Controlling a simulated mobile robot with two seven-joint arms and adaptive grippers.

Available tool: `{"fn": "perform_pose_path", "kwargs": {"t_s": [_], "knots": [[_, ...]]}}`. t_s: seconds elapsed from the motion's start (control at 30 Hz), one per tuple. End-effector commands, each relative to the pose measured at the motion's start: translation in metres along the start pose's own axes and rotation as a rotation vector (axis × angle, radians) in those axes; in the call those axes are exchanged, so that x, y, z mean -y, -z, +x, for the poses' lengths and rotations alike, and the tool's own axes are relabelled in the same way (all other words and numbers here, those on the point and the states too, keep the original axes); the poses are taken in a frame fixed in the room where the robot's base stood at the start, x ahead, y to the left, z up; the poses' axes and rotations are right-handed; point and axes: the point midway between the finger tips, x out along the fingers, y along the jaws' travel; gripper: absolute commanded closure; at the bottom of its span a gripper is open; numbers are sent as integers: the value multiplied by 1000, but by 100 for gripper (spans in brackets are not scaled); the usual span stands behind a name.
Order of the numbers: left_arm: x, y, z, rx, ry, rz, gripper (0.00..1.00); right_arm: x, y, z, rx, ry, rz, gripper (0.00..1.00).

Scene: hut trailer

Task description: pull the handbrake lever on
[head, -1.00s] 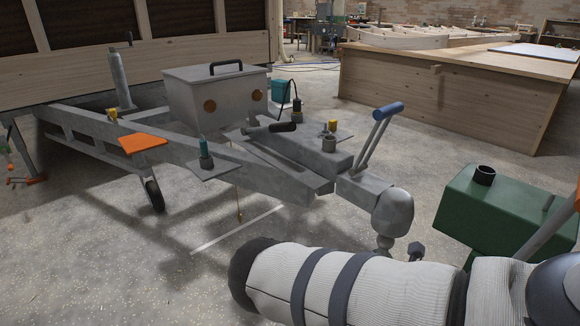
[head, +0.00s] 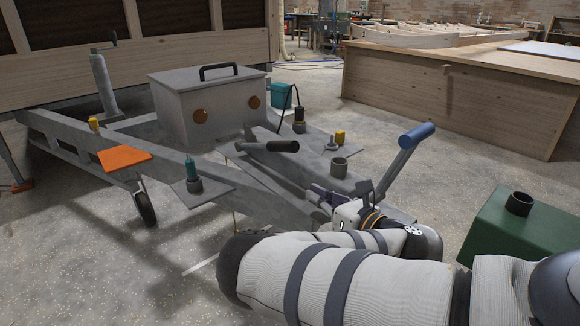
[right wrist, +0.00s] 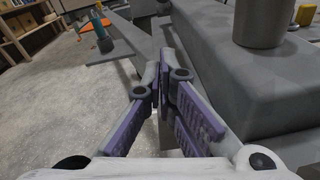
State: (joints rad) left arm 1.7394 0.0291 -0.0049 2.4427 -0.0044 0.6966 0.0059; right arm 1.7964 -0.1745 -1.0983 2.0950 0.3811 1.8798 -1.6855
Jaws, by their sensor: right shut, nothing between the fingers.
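A lever with a black grip (head: 283,146) lies low and nearly level over the trailer's drawbar frame in the head view. A second lever with a blue grip (head: 416,136) rises tilted near the drawbar's front end. The frames do not settle which one is the handbrake. My right gripper (head: 316,193) is shut and empty, beside the drawbar, below the black grip and left of the blue-gripped lever's lower end. Its purple-grey fingers (right wrist: 164,72) are together in the right wrist view, next to the grey beam. My right arm hides most of the coupling head. My left gripper is out of view.
A grey box (head: 205,105) stands behind the levers. An orange plate (head: 124,158) is at left. A green box (head: 515,232) stands at right. Floor left of the drawbar is open.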

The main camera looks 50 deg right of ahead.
Motion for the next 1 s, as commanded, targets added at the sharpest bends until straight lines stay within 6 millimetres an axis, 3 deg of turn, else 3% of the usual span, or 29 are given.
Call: {"fn": "perform_pose_path", "kwargs": {"t_s": [0.43, 0.5, 0.63, 1.0], "knots": [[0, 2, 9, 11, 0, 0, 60, -1, 0, 95, 1, -3, 0, 100], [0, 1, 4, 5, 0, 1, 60, 0, -17, 95, 3, 1, -1, 100], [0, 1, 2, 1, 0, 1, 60, 0, -33, 99, 2, 1, -1, 100], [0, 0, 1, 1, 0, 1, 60, 0, -39, 100, -1, 0, 1, 100]]}}
